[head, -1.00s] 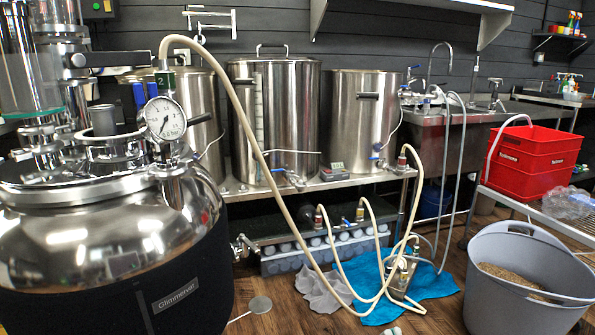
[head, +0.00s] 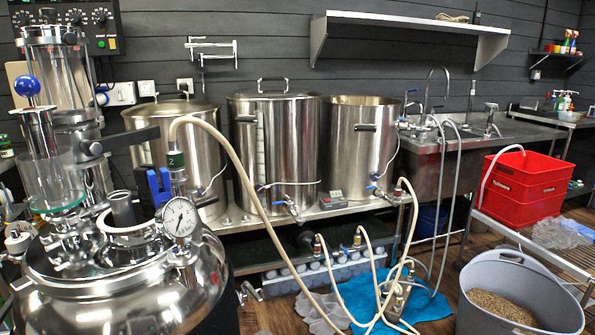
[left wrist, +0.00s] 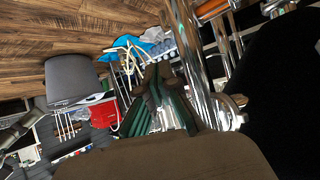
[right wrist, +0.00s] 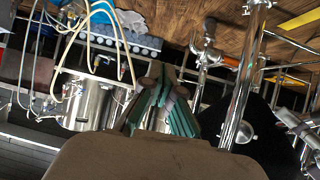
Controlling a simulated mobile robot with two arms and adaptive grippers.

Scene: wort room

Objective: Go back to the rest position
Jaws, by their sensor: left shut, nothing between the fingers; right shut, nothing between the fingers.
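My left gripper (left wrist: 158,78) shows in the left wrist view with its green-padded fingers together and nothing between them. My right gripper (right wrist: 158,80) shows in the right wrist view, also shut and empty. Neither gripper is in the head view. Both wrist views are tilted, with the wood floor at the top. Shiny steel tubing stands close to the right of the fingers in both wrist views; I cannot tell whether it touches them.
A steel vessel with a pressure gauge (head: 180,218) fills the head view's lower left. Kettles (head: 272,150) stand on a bench behind. Hoses (head: 240,165) run to a pump on a blue cloth (head: 430,305).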

